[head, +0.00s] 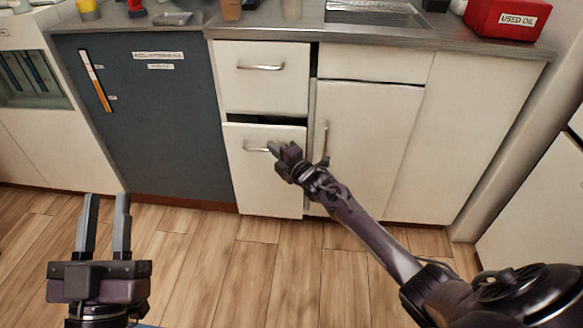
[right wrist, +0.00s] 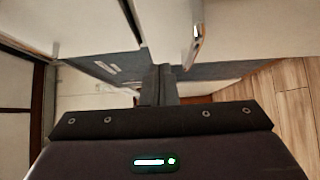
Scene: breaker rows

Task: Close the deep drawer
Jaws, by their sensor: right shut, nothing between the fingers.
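The deep drawer (head: 262,185) is the lower white drawer in the head view. It stands slightly open, with a dark gap along its top edge. Its metal bar handle (head: 256,149) is partly hidden behind my right gripper (head: 274,147). That gripper is shut and empty, with its fingertips at the drawer front beside the handle; I cannot tell whether they touch. In the right wrist view the shut fingers (right wrist: 158,84) point away from the camera, and a metal handle (right wrist: 197,42) shows at upper right. My left gripper (head: 107,197) is open and empty above the floor.
A shut upper drawer (head: 262,90) sits above the deep drawer. A white cupboard door (head: 370,140) is to its right and a dark grey panel (head: 150,130) to its left. A red used oil box (head: 505,18) stands on the worktop. The wooden floor (head: 210,255) in front is clear.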

